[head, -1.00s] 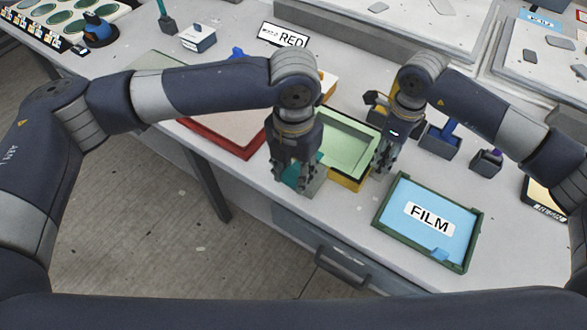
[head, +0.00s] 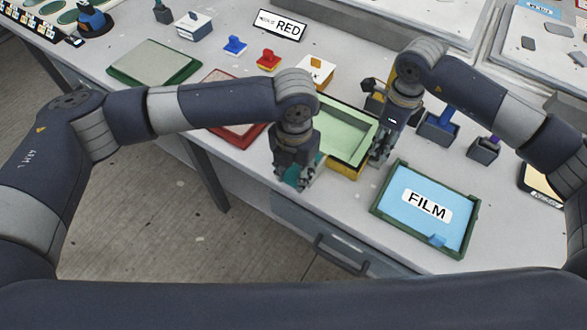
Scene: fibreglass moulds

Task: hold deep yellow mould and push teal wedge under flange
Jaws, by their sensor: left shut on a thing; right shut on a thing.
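The deep yellow mould (head: 345,172) stands on the table near its front edge, with a pale green inside (head: 351,127). My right gripper (head: 377,158) is at the mould's right side, shut on its edge. My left gripper (head: 297,182) is at the mould's left front side, shut on the teal wedge (head: 291,173). The wedge is mostly hidden by the fingers. It is close beside the mould's left wall, and I cannot tell whether its tip is under the flange.
A blue FILM tray (head: 410,233) with a green frame lies at the front right. A red-framed tray (head: 240,138) lies left, partly under my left arm. A green tray (head: 153,62), blue stamp (head: 235,45) and red stamp (head: 268,60) are behind. Blue-handled holder (head: 438,130) stands right.

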